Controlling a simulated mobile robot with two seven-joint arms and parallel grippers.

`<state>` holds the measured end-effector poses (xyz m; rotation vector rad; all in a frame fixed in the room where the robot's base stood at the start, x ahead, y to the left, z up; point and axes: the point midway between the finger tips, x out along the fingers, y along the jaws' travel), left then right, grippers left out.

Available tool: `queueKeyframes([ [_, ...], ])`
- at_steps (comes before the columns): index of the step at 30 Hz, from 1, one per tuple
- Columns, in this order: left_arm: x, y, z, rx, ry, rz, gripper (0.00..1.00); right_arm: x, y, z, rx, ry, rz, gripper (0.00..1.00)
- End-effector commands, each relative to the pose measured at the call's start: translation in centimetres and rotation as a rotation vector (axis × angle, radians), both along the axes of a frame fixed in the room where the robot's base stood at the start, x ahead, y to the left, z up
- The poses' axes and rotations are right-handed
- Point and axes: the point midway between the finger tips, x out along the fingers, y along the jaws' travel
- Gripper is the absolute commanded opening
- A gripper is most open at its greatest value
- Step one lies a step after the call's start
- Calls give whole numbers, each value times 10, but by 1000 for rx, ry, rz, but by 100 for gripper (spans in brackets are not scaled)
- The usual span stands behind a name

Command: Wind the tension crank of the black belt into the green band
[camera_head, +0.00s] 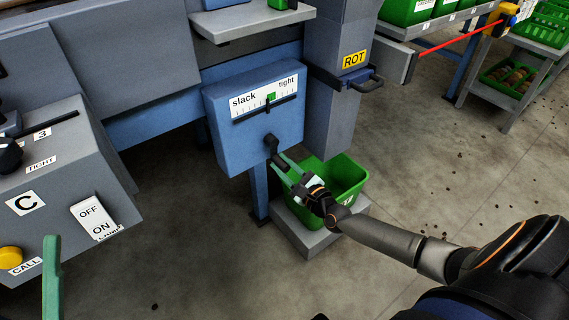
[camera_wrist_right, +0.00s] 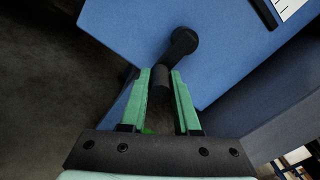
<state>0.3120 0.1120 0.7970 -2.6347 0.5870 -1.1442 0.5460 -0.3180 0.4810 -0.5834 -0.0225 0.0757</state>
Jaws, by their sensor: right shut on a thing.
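The blue tension box (camera_head: 232,141) carries a white scale (camera_head: 250,101) marked slack at left and tight at right, with a small green band (camera_head: 271,97). A black pointer (camera_head: 268,105) stands at or very near the band's left part; I cannot tell exactly. The black crank (camera_head: 271,142) sits low on the box front; its arm (camera_wrist_right: 182,45) shows in the right wrist view. My right gripper (camera_head: 284,166) is shut on the crank handle (camera_wrist_right: 161,79), which sits between its green fingers. One green finger of my left gripper (camera_head: 52,280) shows at lower left.
A green crate (camera_head: 349,187) stands on a grey plinth (camera_head: 305,239) below the box. A grey column labelled ROT (camera_head: 337,100) with a handle (camera_head: 366,82) is right of the box. A switch panel (camera_head: 65,240) is at left. Open floor lies in front.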

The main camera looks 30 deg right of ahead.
Motion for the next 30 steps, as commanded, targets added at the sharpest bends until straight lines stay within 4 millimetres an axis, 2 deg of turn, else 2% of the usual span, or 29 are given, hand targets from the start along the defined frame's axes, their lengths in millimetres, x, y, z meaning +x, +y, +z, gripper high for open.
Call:
queueKeyframes([
  [16,0,0,0,0,0,-1,50,-1,2,-1,23,4,2,0],
  [17,0,0,0,0,0,-1,50,-1,2,-1,23,4,2,33],
  [18,0,0,0,0,0,-1,50,-1,2,-1,23,4,2,38],
  [24,0,0,0,-1,1,-2,50,0,2,0,22,3,2,59],
  [30,0,0,0,-1,0,-2,50,0,1,0,22,2,1,59],
])
